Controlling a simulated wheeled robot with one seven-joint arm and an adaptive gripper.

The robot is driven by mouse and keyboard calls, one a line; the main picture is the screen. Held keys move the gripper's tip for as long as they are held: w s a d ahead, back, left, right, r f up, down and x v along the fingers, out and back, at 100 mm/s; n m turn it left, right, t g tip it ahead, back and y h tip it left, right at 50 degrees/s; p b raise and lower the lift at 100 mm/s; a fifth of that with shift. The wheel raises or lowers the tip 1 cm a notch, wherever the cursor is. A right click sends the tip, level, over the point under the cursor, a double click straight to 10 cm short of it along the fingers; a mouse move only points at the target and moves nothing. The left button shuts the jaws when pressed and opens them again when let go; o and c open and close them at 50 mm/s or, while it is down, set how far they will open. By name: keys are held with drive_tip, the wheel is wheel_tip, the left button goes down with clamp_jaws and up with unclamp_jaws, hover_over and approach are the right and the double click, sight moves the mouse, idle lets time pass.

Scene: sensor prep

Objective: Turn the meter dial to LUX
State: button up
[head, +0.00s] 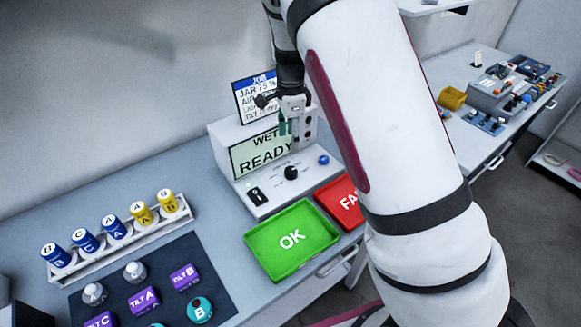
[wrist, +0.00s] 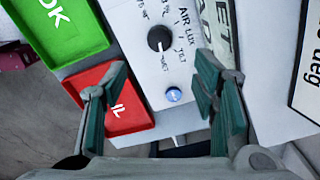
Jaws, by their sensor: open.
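The meter (head: 223,150) is a white box with a sloped front panel, and its screen (head: 262,152) reads "WET" and "READY". Its round black dial (head: 291,172) sits on the front panel; in the wrist view the dial (wrist: 160,38) is ringed by printed labels, among them "AIR" and "LUX". A pale pointer mark on the dial faces down in the wrist view. My gripper (head: 293,132) is open and empty above the meter. In the wrist view the dial is ahead of the spread fingers (wrist: 161,72), apart from them.
A blue button (wrist: 173,94) is beside the dial, and a black switch (head: 256,195) is on the panel. Green OK tray (head: 262,263) and red tray (head: 331,189) lie in front. A job card (head: 253,88) stands behind. A vial rack (head: 88,262) is at left.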

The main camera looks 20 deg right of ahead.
sight(291, 170)
wheel_tip(291, 170, down, 12)
drive_tip(key=shift+f+p, duration=0.15)
drive_tip(key=shift+p, duration=0.65)
drive_tip(key=c, duration=1.2)
